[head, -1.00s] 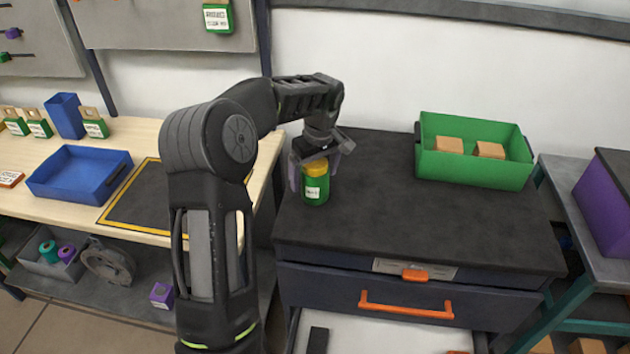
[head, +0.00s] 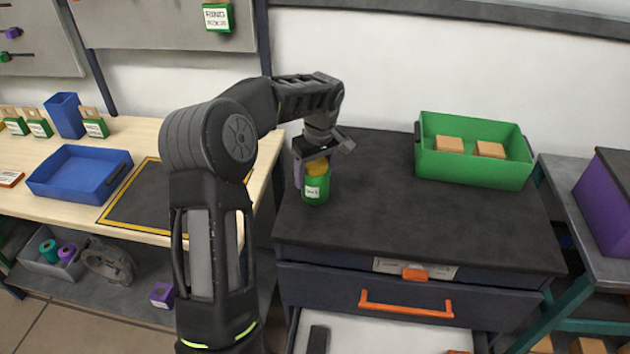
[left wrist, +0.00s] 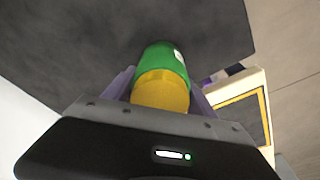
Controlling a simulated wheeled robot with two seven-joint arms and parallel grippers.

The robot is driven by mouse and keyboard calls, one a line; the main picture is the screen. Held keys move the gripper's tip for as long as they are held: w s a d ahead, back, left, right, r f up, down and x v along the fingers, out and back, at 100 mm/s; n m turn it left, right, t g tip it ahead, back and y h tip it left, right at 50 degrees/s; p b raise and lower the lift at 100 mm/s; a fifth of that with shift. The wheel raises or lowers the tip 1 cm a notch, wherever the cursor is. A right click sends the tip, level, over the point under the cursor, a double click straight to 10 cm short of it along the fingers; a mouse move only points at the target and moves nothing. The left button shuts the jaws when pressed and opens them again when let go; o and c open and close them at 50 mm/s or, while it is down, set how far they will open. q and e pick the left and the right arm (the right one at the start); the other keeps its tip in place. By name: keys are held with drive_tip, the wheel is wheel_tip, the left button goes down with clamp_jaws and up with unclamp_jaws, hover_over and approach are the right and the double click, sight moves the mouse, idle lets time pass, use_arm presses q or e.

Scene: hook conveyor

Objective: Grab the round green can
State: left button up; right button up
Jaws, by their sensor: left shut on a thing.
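The round green can (head: 316,190) has a yellow lid and a white label. It stands upright on the dark top of the drawer cabinet, near its left side. My left gripper (head: 312,172) reaches down over the can from above and is shut on it. In the left wrist view the can (left wrist: 166,62) sits between the two purple fingers (left wrist: 160,88), its yellow lid toward the palm. My right gripper is not in view.
A green bin (head: 475,170) with two tan blocks stands at the back right of the cabinet top (head: 420,225). A drawer (head: 405,304) below is pulled open. A workbench with a blue tray (head: 80,173) is at the left.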

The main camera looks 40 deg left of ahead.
use_arm(q)
clamp_jaws()
drive_tip(key=shift+r, duration=0.15)
wheel_tip(320, 180, up, 10)
drive_tip(key=shift+f+b, duration=0.1)
drive_tip(key=shift+b, duration=0.55)
idle(0.3)
